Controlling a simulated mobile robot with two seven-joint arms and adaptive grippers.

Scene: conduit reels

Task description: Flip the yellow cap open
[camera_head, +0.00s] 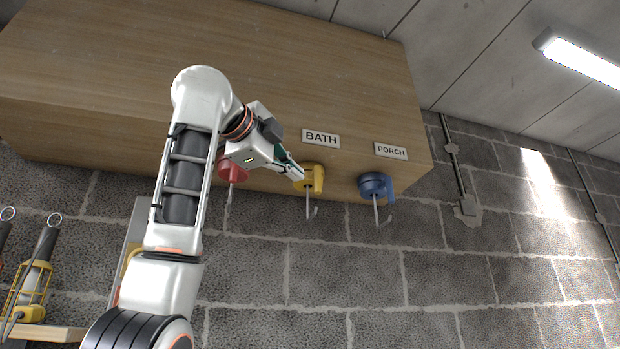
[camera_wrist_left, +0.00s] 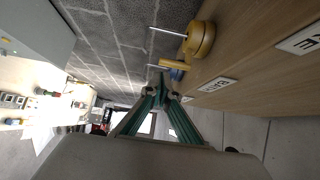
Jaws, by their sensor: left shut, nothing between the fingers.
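The yellow cap (camera_head: 318,179) hangs under the wooden cabinet below the BATH label, a round body with a flat tab on its right side and a thin hooked rod below. In the left wrist view the yellow cap (camera_wrist_left: 202,40) is at the upper middle, its tab pointing away from me. My left gripper (camera_head: 299,173) is shut and empty, its fingertips just left of and partly over the cap in the head view. In the wrist view the left fingertips (camera_wrist_left: 160,92) show below the tab; I cannot tell whether they touch it. My right gripper is out of view.
A blue cap (camera_head: 374,186) hangs to the right below the PORCH label. A red cap (camera_head: 232,172) is partly hidden behind my left gripper. The wooden cabinet (camera_head: 280,70) is above, the block wall (camera_head: 330,275) behind. A shelf with tools (camera_head: 45,332) is at lower left.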

